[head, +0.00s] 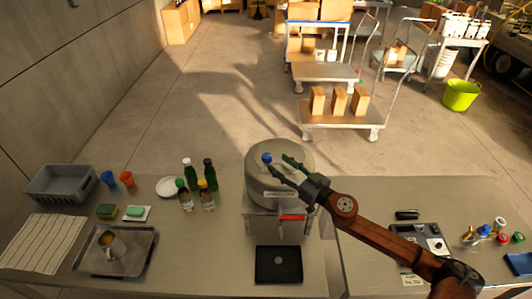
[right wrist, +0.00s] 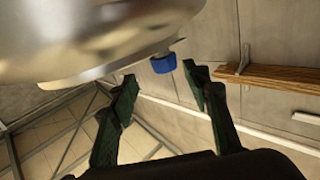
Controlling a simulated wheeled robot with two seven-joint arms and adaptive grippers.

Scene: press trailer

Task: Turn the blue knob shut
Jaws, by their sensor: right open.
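The blue knob (head: 267,158) sits on top of the round metal press vessel (head: 262,190), in the middle of the table's back part. My right gripper (head: 281,163) is open just to the right of the knob, its dark green fingers pointing toward it. In the right wrist view the knob (right wrist: 164,64) shows beyond the fingertips, roughly between them, under the shiny metal body. I cannot tell whether a finger touches it. My left gripper is not in view.
Dark bottles (head: 209,174) stand left of the vessel. A red handle (head: 292,217) and a black tray (head: 279,265) are in front. A grey crate (head: 60,184) and a metal tray (head: 82,262) are on the left. Small valves (head: 483,231) stand at right.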

